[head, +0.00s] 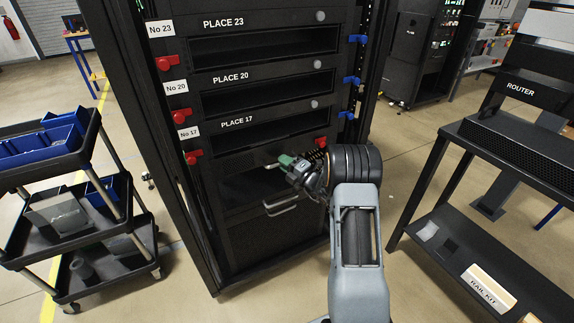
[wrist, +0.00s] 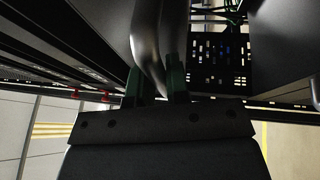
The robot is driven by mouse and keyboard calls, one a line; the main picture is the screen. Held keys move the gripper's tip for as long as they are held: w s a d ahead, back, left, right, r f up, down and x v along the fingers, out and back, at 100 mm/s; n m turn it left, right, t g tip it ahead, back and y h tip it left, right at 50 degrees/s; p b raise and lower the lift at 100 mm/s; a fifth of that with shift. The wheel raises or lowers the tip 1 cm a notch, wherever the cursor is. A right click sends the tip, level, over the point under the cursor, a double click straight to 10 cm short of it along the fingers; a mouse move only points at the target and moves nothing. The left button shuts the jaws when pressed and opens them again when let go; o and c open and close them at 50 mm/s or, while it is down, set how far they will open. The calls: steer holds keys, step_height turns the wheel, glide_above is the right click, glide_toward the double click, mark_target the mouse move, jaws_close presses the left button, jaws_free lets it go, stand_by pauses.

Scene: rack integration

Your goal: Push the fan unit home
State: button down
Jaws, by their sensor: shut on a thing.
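The fan unit (head: 245,187) appears to be the dark unit low in the rack, below the PLACE 17 slot. How far it stands out of the rack I cannot tell. My gripper (head: 287,161) is at its front, with green fingertips closed on a grey handle. In the wrist view the curved grey handle (wrist: 150,40) passes between the fingertips of my gripper (wrist: 155,86). My gripper and arm hide part of the unit's right side.
The rack (head: 215,235) has open slots above, with red latches (head: 193,153) left and blue ones (head: 351,80) right. A second handle (head: 282,208) sits lower. A black cart (head: 50,178) stands left, a table with a router (head: 535,108) right.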

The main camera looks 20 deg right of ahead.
steer(key=c, duration=1.1)
jaws_free()
steer(key=shift+s, duration=0.1)
steer(key=v, duration=1.4)
steer(key=shift+a+p, duration=0.1)
steer(key=shift+p, duration=0.2)
